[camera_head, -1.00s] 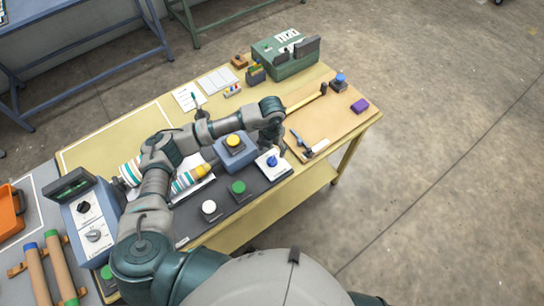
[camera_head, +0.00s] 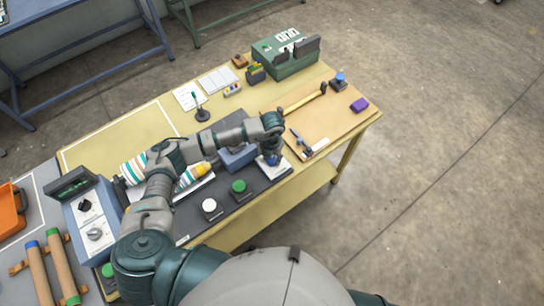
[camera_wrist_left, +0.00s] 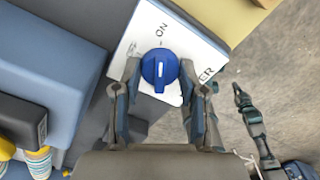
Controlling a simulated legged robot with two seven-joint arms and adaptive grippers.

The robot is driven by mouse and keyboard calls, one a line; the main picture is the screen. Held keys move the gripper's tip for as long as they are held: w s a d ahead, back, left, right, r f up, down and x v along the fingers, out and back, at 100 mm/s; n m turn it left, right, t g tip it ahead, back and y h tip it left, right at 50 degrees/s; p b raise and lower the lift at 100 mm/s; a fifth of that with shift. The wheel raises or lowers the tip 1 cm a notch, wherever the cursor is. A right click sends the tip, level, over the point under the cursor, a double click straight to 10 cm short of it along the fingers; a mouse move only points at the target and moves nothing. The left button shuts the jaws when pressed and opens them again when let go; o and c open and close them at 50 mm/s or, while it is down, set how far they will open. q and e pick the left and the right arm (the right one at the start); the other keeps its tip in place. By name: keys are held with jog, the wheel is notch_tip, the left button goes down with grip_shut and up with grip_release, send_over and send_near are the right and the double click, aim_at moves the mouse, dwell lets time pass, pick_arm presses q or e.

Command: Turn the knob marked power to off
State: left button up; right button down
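The blue knob (camera_wrist_left: 160,69) sits on a white plate (camera_wrist_left: 190,40) in the left wrist view. The word ON shows above the knob, and the letters "ER" show at the plate's right; a finger hides the rest of that word. A pale line on the knob runs up and down the picture. My left gripper (camera_wrist_left: 161,74) has its fingers on either side of the knob, seemingly with small gaps. In the head view my left gripper (camera_head: 270,150) is over the knob plate at the right end of the dark panel and mostly hides it.
A blue box (camera_head: 237,157) stands close left of the gripper. Green (camera_head: 238,187) and white (camera_head: 209,206) buttons sit nearer me on the panel. A board with tools (camera_head: 330,125) lies to the right. The open floor is beyond the table edge.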

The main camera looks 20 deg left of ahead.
pick_arm(q)
jog(key=shift+n, duration=0.5)
jog(key=n+p, duration=0.1)
jog(key=n, duration=0.3)
jog(key=shift+n, duration=0.4)
jog(key=n+p, duration=0.1)
jog(key=n, duration=0.2)
jog(key=shift+n+p, duration=0.35)
jog(key=shift+n, duration=1.15)
jog(key=o, duration=1.1)
jog(key=shift+o, duration=0.2)
